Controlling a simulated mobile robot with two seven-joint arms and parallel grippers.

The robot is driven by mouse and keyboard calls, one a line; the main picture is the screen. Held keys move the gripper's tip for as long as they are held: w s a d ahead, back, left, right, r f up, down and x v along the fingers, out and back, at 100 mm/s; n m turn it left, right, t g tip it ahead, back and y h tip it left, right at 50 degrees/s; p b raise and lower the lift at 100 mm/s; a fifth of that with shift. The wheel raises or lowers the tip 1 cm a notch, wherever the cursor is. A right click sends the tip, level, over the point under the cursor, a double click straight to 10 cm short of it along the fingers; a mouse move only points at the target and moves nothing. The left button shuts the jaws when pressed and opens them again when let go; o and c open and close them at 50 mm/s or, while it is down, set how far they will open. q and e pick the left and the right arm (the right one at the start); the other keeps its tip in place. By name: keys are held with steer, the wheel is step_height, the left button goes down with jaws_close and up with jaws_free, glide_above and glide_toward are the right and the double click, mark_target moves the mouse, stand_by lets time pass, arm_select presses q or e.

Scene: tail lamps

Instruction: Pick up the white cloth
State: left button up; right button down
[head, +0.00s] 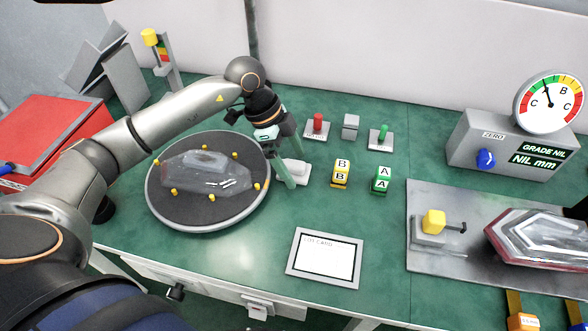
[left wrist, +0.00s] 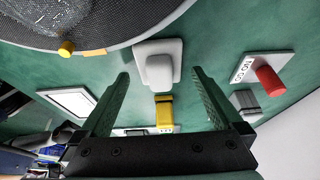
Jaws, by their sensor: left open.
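The white cloth (head: 293,172) is a small folded pad on a light base on the green bench, just right of the round turntable. In the left wrist view the cloth (left wrist: 158,68) shows as a rounded white block on a pale square plate. My left gripper (head: 295,166) is open, pointing down at the cloth, and its green fingers partly hide it in the head view. In the left wrist view the cloth is ahead of and between the spread fingertips (left wrist: 160,76), with nothing held. I cannot tell whether a finger touches it.
The turntable (head: 160,207) carries a clear lamp (head: 207,173) and yellow pegs. Yellow B (head: 340,175) and green A (head: 381,180) blocks stand right of the cloth, with red (head: 317,124) and green (head: 383,132) stamps behind. A framed card (head: 325,257) lies in front. A gauge box (head: 500,143) is right.

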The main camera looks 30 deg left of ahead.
arm_select(q)
steer(key=shift+d+f, duration=0.1)
steer(key=shift+f, duration=0.3)
steer(key=c, duration=1.3)
